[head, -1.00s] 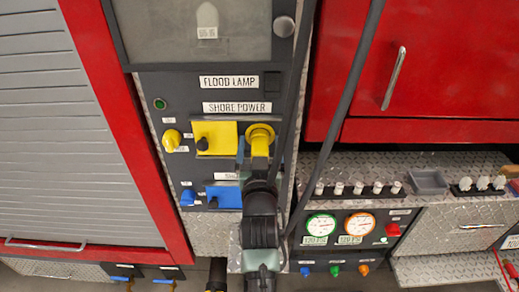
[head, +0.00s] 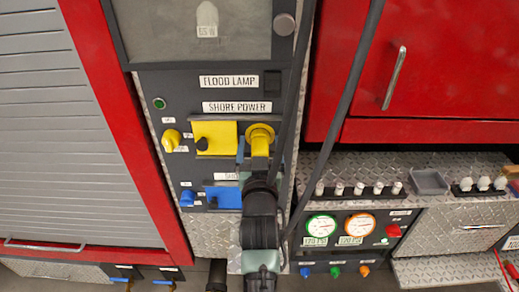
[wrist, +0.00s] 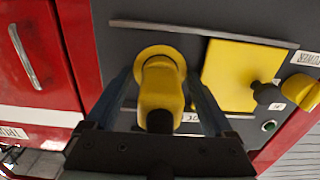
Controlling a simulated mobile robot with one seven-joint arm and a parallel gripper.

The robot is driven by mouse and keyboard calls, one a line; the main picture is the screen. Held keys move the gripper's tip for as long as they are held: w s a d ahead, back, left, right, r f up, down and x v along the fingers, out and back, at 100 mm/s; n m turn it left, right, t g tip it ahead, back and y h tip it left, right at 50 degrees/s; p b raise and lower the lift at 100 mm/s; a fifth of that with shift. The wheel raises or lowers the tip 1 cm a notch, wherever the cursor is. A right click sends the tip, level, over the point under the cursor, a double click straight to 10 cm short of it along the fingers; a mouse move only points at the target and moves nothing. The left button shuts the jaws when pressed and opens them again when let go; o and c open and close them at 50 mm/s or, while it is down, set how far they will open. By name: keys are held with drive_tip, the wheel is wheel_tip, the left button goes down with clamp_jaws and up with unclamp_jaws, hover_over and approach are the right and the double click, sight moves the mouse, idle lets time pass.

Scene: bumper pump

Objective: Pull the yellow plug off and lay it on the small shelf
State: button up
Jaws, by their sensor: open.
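The yellow plug (head: 260,146) sits in its round yellow socket on the dark panel under the SHORE POWER label. The wrist view shows the plug (wrist: 160,85) with its yellow flange against the panel and a dark cable end toward me. My gripper (wrist: 160,82) is open, with one finger on each side of the plug; I cannot tell whether either finger touches it. In the head view my gripper (head: 259,155) partly hides the plug's lower end. A diamond-plate ledge (head: 455,160) is at the right; I cannot tell whether it is the small shelf.
A yellow cover (head: 215,135) and yellow knob (head: 171,140) are left of the plug. A blue cover (head: 224,196) is below. A dark hose (head: 343,110) runs down close to the right. The ledge holds a grey tray (head: 429,181) and several small white-topped parts.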

clamp_jaws()
idle(0.3)
drive_tip(key=shift+s, duration=0.15)
drive_tip(key=shift+s+r+p, duration=0.1)
drive_tip(key=shift+s+p, duration=1.45)
drive_tip(key=shift+s, duration=1.3)
